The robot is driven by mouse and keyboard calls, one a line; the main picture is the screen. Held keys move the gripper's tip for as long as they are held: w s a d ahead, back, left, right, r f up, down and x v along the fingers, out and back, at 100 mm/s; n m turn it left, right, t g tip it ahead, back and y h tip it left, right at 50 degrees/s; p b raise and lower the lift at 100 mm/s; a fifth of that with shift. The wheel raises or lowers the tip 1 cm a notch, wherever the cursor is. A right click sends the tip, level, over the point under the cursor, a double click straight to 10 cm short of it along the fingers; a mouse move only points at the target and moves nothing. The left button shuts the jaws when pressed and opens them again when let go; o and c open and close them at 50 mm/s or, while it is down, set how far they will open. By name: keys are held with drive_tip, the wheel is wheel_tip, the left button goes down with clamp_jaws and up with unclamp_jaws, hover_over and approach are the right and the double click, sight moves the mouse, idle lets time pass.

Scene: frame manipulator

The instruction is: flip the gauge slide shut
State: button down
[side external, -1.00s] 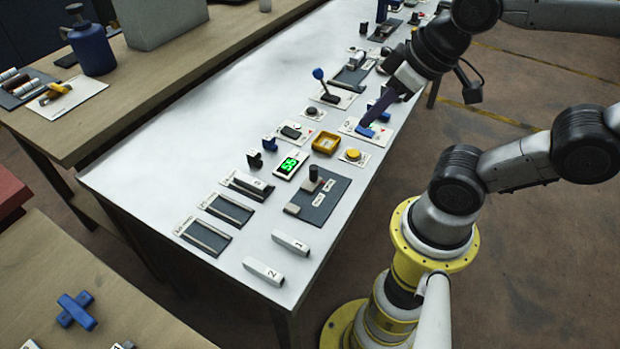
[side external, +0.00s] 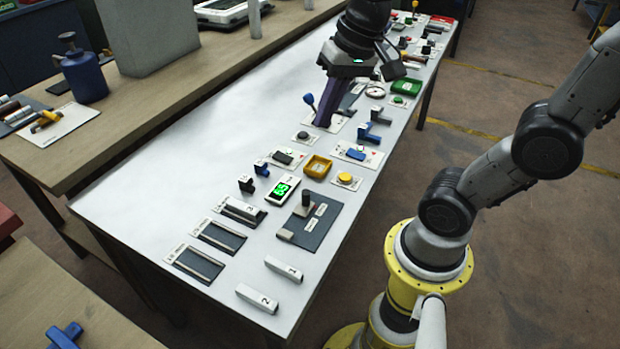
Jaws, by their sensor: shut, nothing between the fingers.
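I cannot tell for certain which part is the gauge slide. A white card with a blue slide-like switch (side external: 356,154) lies right of centre on the white table. A similar card with a dark switch (side external: 283,158) lies to its left. A round white dial (side external: 375,92) lies farther back. My gripper (side external: 322,122) has purple fingers, shut and empty, pointing down beside the blue-knobbed lever (side external: 310,99). It hides part of that lever's card. I cannot tell whether the fingertips touch anything.
A yellow tray (side external: 318,167), yellow button (side external: 345,179), green-lit display (side external: 282,190) and dark plate with a post (side external: 318,222) stand in front. Blue brackets (side external: 374,125) stand right of my gripper. The table's left side (side external: 160,170) is bare.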

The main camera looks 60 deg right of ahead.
drive_tip(key=w+d+f+m+g+y, duration=0.1)
drive_tip(key=w+d+f+m+g, duration=0.1)
drive_tip(key=w+d+f+m, duration=0.2)
drive_tip(key=w+d+f+m+g+y, duration=0.2)
drive_tip(key=w+d+f+m, duration=0.2)
drive_tip(key=d+f, duration=0.7)
drive_tip(key=shift+w+d+f+m, duration=0.25)
drive_tip(key=shift+w+f+m, duration=0.05)
drive_tip(key=shift+m, duration=0.2)
approach(304, 201)
drive_tip(key=d+f, duration=0.3)
drive_tip(key=w+d+f, duration=0.1)
drive_tip(key=d+f, duration=0.1)
drive_tip(key=shift+f, duration=0.15)
drive_tip(key=a, duration=0.2)
drive_tip(key=shift+s+a+f, duration=0.25)
drive_tip(key=shift+s+a, duration=0.05)
drive_tip(key=shift+a, duration=0.1)
drive_tip(key=shift+s+a, duration=0.1)
drive_tip(key=shift+a, duration=0.45)
